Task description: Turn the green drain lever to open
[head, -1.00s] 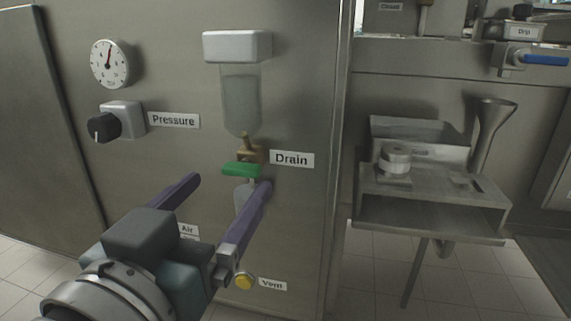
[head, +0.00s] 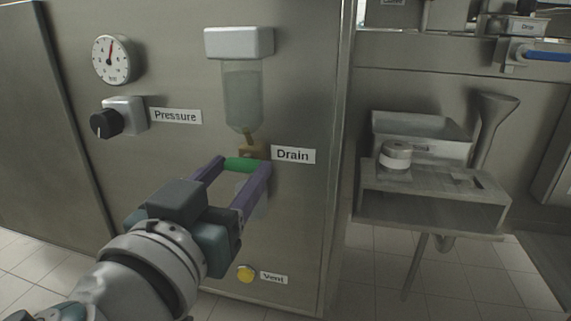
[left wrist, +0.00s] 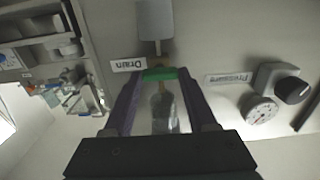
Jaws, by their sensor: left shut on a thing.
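The green drain lever (head: 241,164) sits on the brass valve (head: 250,150) under the clear bowl (head: 241,95), left of the "Drain" label (head: 293,155). The lever lies roughly horizontal. My left gripper (head: 238,170) has its purple fingers at either end of the lever and is shut on it. The left wrist view shows the green lever (left wrist: 159,74) between the two fingertips (left wrist: 160,82). A clear container below the valve is partly hidden by the right-hand finger. My right gripper is not in view.
A pressure gauge (head: 111,60) and black pressure knob (head: 106,124) are on the panel at upper left. A yellow vent button (head: 246,274) is below my gripper. A metal stand (head: 435,195) with a funnel is at right. Open floor lies beneath it.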

